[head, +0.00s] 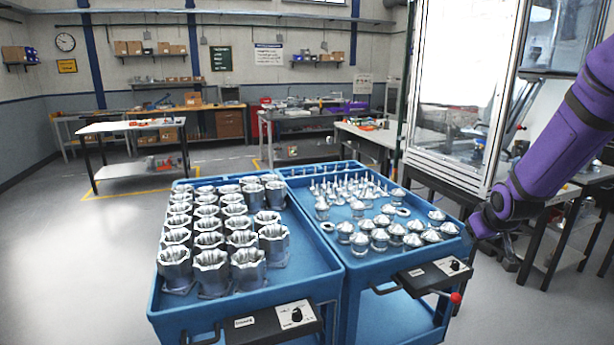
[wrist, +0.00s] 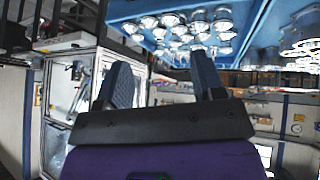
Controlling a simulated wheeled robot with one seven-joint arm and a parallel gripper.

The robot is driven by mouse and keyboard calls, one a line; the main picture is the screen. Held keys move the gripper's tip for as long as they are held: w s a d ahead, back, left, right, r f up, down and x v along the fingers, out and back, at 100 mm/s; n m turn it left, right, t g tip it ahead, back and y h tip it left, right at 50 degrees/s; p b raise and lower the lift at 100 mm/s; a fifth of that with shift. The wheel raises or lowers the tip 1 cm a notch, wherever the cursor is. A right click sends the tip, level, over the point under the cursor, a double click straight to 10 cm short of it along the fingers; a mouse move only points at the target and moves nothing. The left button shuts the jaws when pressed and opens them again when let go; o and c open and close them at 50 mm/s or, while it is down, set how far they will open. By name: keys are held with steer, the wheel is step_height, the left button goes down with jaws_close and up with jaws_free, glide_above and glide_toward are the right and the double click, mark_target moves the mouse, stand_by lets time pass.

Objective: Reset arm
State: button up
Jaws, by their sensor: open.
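My purple arm (head: 545,150) reaches in from the right edge of the head view. Its lowest visible joint hangs beside the right cart's right side; my gripper's fingers cannot be made out there. In the wrist view my gripper (wrist: 160,72) is open, its two dark blue-grey fingers wide apart with nothing between them. That view looks upside down, with the cart's metal parts (wrist: 185,30) beyond the fingertips and apart from them.
The left blue cart (head: 330,282) holds rows of open machined housings (head: 208,238). The right blue cart (head: 455,250) holds domed parts (head: 397,233) and upright pins (head: 345,187). A glazed machine cabinet (head: 470,90) stands behind my arm. Floor at left (head: 80,260) is clear.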

steer(key=s+a+r+m+g, duration=0.1)
steer(key=s+a+r, duration=0.4)
steer(key=s+r, duration=0.5)
steer(key=s+a+r, duration=0.4)
steer(key=s+r, duration=0.4)
steer(key=s, duration=0.4)
steer(key=s+a+g+y, duration=0.1)
steer(key=s+a, duration=0.2)
steer(key=s, duration=0.7)
steer(key=shift+s+r+m, duration=0.25)
steer(key=shift+r+m, duration=0.05)
steer(key=shift+r, duration=0.15)
